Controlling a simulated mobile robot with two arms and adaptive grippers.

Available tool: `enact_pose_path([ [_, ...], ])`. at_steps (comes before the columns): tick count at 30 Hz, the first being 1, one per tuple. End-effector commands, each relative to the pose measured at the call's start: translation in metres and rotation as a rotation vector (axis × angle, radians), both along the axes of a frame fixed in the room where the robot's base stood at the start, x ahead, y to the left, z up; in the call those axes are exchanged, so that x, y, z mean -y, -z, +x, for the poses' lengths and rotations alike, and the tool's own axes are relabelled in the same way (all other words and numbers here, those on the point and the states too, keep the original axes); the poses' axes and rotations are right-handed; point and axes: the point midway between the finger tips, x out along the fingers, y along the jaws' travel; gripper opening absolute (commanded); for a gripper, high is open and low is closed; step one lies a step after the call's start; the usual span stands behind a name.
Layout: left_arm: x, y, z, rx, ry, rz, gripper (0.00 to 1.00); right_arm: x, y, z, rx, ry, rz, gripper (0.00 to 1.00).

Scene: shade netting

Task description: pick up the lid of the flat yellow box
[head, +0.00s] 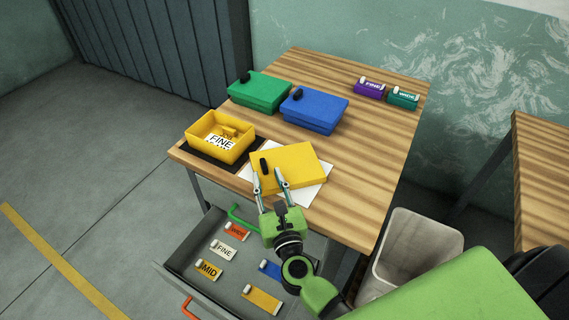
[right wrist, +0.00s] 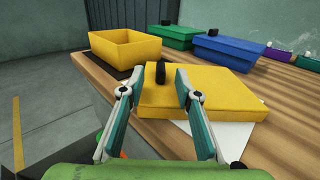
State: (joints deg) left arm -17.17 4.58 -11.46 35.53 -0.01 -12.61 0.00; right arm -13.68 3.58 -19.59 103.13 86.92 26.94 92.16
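The yellow lid (head: 296,166) lies flat on a white sheet (head: 313,192) on the wooden table, with a black knob (head: 264,167) at its left part. The open flat yellow box (head: 201,132) stands on a dark mat to its left, with a piece marked FINE inside. My right gripper (head: 268,178) is open, its fingers at the lid's near left edge. In the right wrist view the knob (right wrist: 161,73) shows between and beyond the fingertips (right wrist: 154,85); whether a finger touches the lid is unclear. My left gripper is not in view.
A green box (head: 259,92) and a blue box (head: 314,110) with black knobs stand behind. Purple (head: 370,90) and teal (head: 403,98) pieces lie at the back right. An open drawer (head: 190,258) below holds several labelled pieces. A grey bin (head: 412,245) stands right of the table.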

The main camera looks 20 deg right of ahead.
Motion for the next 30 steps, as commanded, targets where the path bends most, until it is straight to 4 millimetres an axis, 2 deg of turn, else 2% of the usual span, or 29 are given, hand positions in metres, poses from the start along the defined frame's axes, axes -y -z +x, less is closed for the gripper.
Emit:
enact_pose_path([
  [9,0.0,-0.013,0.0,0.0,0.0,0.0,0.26,0.007,0.001,0.041,0.001,0.001,-0.002,0.31],
  [18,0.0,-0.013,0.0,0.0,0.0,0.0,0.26,0.007,0.002,0.045,0.0,0.0,-0.002,0.31],
  [19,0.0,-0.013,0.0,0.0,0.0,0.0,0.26,0.007,0.002,0.045,0.0,0.0,-0.002,0.28],
  [22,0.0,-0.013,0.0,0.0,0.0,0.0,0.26,0.007,0.002,0.045,0.0,0.0,-0.002,0.02],
  [30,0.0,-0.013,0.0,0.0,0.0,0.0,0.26,0.007,0.002,0.045,0.0,0.0,-0.002,0.0],
])
